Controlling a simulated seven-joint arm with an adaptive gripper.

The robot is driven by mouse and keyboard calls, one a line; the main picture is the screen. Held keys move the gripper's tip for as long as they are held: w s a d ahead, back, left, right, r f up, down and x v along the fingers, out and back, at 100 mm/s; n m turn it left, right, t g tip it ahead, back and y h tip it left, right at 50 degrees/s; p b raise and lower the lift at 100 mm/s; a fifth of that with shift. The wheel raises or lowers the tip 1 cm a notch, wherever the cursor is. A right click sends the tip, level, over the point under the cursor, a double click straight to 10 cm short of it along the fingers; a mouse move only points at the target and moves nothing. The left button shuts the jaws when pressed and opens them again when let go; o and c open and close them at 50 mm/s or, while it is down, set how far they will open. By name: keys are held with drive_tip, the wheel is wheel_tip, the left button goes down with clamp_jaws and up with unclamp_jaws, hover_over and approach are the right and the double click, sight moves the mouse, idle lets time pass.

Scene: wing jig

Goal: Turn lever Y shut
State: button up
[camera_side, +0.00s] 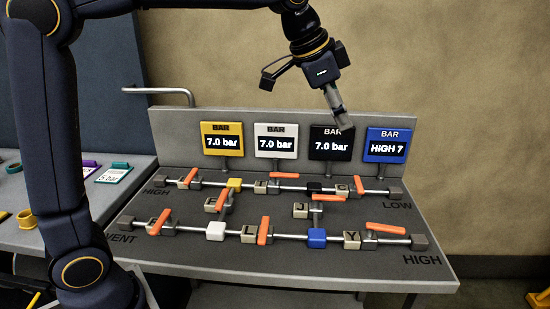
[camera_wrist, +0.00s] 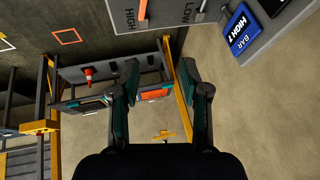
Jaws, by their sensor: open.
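The block marked Y (camera_side: 352,240) is on the front pipe in the side view, right of a blue block. Lever Y's orange handle (camera_side: 386,229) is beside it, lying roughly along the pipe and pointing right. My gripper (camera_side: 341,118) is high above the board, in front of the black display and well apart from lever Y. In the wrist view my gripper (camera_wrist: 160,75) shows two spread fingers with nothing between them. An orange handle end (camera_wrist: 142,9) shows at that view's top edge; I cannot tell surely whether it is lever Y's.
Other orange levers (camera_side: 264,230) stand along both pipes, several set across them. Display plates stand behind: yellow, white and black read 7.0 bar, the blue display (camera_side: 386,145) reads HIGH 7. A side table (camera_side: 40,240) is at left. Space above the front pipe is clear.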

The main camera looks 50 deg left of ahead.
drive_tip(key=shift+n+y, duration=0.3)
drive_tip(key=shift+s+a+r, duration=0.2)
drive_tip(key=shift+s+a, duration=0.1)
drive_tip(key=shift+s, duration=0.35)
drive_tip(key=shift+s+a+r, duration=0.2)
drive_tip(key=shift+s+a, duration=0.1)
drive_tip(key=shift+s, duration=0.4)
drive_tip(key=shift+s+a+r, duration=0.2)
drive_tip(key=shift+s+a, duration=0.1)
drive_tip(key=shift+s, duration=0.35)
